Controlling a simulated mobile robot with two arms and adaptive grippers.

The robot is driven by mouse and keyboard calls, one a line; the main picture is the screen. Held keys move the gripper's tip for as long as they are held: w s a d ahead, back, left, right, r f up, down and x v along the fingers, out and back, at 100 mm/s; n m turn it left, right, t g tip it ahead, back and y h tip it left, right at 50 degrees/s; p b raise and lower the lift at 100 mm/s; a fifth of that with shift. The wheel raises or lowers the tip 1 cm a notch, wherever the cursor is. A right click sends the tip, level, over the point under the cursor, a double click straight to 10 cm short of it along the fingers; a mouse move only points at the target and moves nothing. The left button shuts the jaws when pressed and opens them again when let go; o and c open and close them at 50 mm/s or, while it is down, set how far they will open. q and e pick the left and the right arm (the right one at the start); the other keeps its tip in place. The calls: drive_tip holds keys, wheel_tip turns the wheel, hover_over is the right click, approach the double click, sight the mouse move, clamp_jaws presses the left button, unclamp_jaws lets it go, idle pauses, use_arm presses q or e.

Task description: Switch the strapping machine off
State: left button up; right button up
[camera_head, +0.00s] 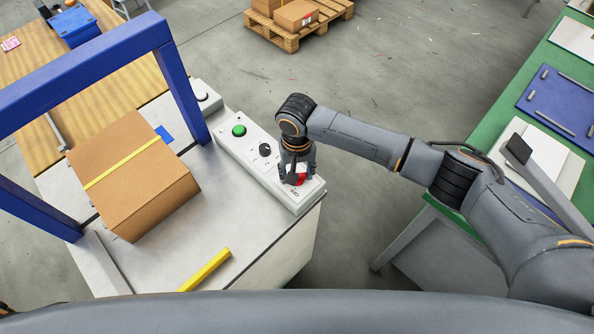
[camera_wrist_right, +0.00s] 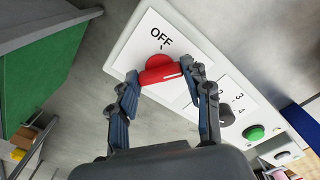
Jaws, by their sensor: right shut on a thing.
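The strapping machine has a white control panel (camera_head: 230,143) along the right edge of its metal top. A red rotary switch (camera_wrist_right: 160,70) sits at the panel's near end, with the word OFF printed beside it in the right wrist view. Its bar handle bears a white line on the right part, away from the OFF word. My right gripper (camera_wrist_right: 163,77) is shut on the handle, one finger at each end. In the head view my right gripper (camera_head: 298,174) hides most of the red switch (camera_head: 300,180). My left gripper is not in view.
The panel also holds a black numbered dial (camera_head: 265,149) and a green button (camera_head: 239,131). A strapped cardboard box (camera_head: 130,180) lies under the blue arch (camera_head: 180,85). A yellow bar (camera_head: 205,270) is at the front. A green bench (camera_head: 548,50) stands right.

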drive_tip(key=shift+n, duration=0.3)
drive_tip(key=n+p, duration=0.2)
drive_tip(key=shift+r+n, duration=0.1)
drive_tip(key=shift+n, duration=0.2)
drive_tip(key=n+p, duration=0.1)
drive_tip(key=n, duration=0.2)
drive_tip(key=shift+n, duration=0.3)
drive_tip(key=n+p, duration=0.1)
drive_tip(key=n, duration=0.2)
drive_tip(key=shift+n, duration=0.3)
drive_tip(key=shift+n+p, duration=0.3)
drive_tip(key=shift+n, duration=1.5)
drive_tip(key=o, duration=1.2)
drive_tip(key=shift+c, duration=0.2)
